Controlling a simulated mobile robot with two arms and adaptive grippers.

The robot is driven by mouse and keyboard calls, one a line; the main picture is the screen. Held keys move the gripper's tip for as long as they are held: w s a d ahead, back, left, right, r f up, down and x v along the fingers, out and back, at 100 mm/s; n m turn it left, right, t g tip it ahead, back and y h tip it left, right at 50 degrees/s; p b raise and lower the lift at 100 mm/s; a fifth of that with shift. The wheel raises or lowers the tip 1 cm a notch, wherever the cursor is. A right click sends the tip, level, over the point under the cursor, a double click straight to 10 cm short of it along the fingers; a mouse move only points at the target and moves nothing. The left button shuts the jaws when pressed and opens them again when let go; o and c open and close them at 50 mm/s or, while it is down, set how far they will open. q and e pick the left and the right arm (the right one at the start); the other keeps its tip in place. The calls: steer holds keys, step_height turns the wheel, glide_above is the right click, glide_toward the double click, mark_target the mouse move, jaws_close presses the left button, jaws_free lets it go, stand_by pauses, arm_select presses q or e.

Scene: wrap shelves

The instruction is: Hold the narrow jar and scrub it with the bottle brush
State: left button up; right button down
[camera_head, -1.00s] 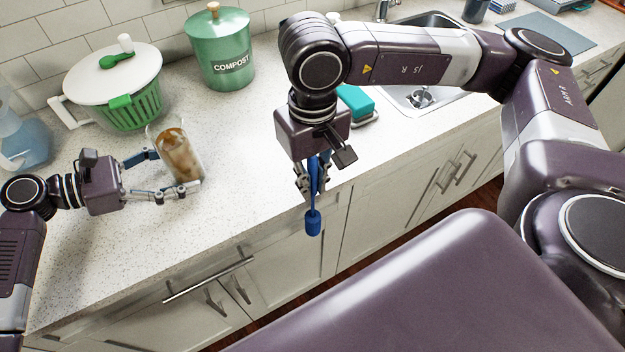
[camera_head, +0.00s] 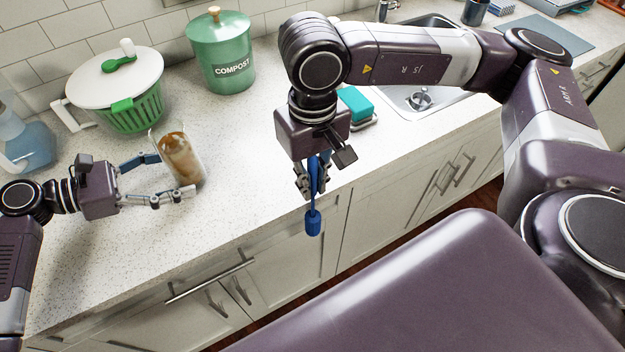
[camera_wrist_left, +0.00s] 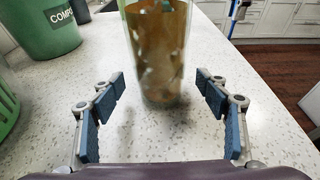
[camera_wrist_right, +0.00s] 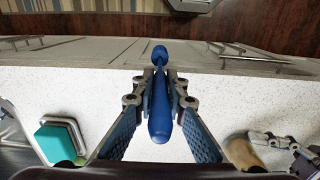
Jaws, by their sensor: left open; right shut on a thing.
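The narrow jar (camera_head: 182,160) is clear glass with brown residue inside and stands upright on the counter. In the left wrist view the jar (camera_wrist_left: 158,55) is straight ahead, between and beyond the finger pads. My left gripper (camera_head: 172,178) is open, its fingers pointing at the jar; in its wrist view the pads (camera_wrist_left: 162,105) are apart, with nothing held. My right gripper (camera_head: 314,180) is shut on the blue bottle brush (camera_head: 313,222), whose head hangs downward in front of the counter's front edge. The brush (camera_wrist_right: 160,110) also shows between the fingers in the right wrist view.
A green salad spinner (camera_head: 130,110) and a compost bin (camera_head: 222,60) stand behind the jar. A blue spray bottle (camera_head: 28,145) is at far left. A teal sponge (camera_head: 355,102) lies near the sink (camera_head: 425,95). The counter between jar and right gripper is clear.

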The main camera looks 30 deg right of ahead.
arm_select(q)
steer(key=shift+d+f+p, duration=0.15)
steer(key=shift+d+p, duration=0.25)
steer(key=shift+d, duration=0.2)
stand_by(0.3)
steer(key=c, duration=1)
stand_by(0.4)
